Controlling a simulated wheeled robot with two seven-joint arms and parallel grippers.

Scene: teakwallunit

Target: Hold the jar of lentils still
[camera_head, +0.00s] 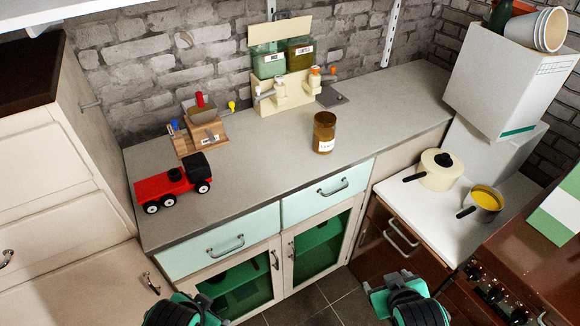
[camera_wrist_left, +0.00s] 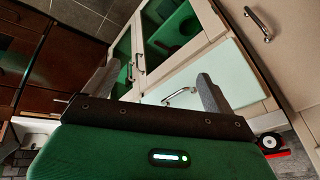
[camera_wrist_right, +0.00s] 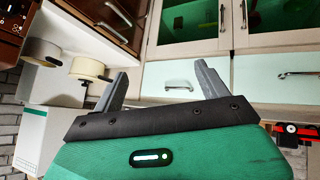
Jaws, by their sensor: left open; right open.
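An amber glass jar (camera_head: 324,132) with a white label stands upright on the grey worktop, right of its middle; the label is too small to read surely. It stands alone, with nothing touching it. My left gripper (camera_wrist_left: 155,85) is open and empty, low in front of the cabinet doors, well away from the jar. My right gripper (camera_wrist_right: 162,82) is open and empty, low in front of the drawers and brown cabinet, also away from the jar. The jar does not show in either wrist view.
A cream dispenser (camera_head: 284,95) with two labelled bins stands behind the jar. A wooden block toy (camera_head: 202,135) and a red toy truck (camera_head: 172,186) are left. A cream pot (camera_head: 440,171) and a saucepan (camera_head: 484,203) stand right. The worktop around the jar is clear.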

